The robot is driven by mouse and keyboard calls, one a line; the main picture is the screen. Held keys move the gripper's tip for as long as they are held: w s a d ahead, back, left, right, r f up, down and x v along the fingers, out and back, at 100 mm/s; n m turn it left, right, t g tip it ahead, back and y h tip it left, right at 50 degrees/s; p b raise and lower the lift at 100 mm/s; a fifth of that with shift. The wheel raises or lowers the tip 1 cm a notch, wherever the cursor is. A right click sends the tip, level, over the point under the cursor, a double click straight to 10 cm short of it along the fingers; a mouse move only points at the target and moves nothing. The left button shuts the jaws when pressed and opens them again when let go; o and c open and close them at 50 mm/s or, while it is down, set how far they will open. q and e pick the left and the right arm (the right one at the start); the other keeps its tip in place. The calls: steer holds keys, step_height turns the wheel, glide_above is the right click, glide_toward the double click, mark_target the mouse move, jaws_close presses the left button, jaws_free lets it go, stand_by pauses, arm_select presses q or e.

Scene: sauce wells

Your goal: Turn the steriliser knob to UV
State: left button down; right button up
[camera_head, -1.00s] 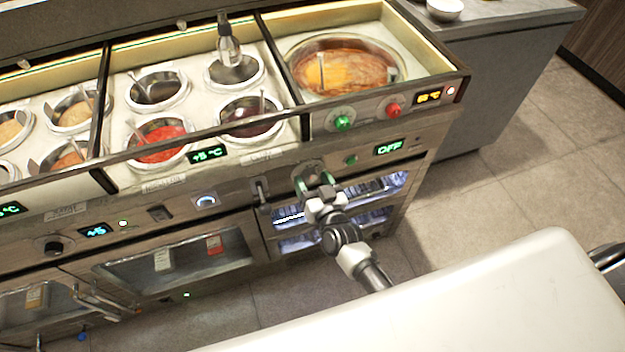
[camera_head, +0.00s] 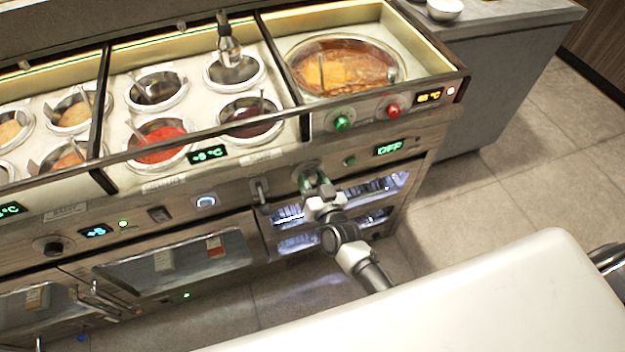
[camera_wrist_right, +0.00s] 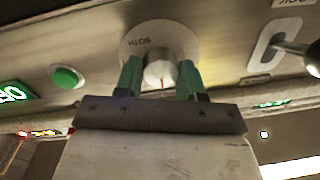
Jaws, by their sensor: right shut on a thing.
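The steriliser knob (camera_wrist_right: 158,72) is a round metal knob on a pale round dial plate (camera_wrist_right: 183,40), with a red pointer line on its front. Upside-down lettering, seemingly BOTH, shows on the plate in the wrist view. My right gripper (camera_wrist_right: 160,76) is shut on the knob, one green finger on each side. In the head view my right gripper (camera_head: 315,183) reaches the front panel below the soup well and mostly hides the knob. The steriliser display (camera_head: 388,148) reads OFF in green. My left gripper is not in view.
A green button (camera_wrist_right: 66,77) sits beside the dial. A lever switch (camera_head: 260,190) is on its other side. The lit steriliser cabinet (camera_head: 375,188) is below. Sauce wells and a soup pot (camera_head: 345,65) are above. A white surface (camera_head: 480,300) fills the front right.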

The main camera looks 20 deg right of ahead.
steer(key=m, duration=0.4)
steer(key=shift+f+m+b, duration=0.15)
steer(key=shift+m+b, duration=0.75)
steer(key=shift+m, duration=1.8)
steer(key=o, duration=0.9)
steer(key=shift+o, duration=0.2)
steer(key=s, duration=1)
steer(key=shift+s+d+f, duration=0.2)
steer(key=shift+s+d, duration=0.2)
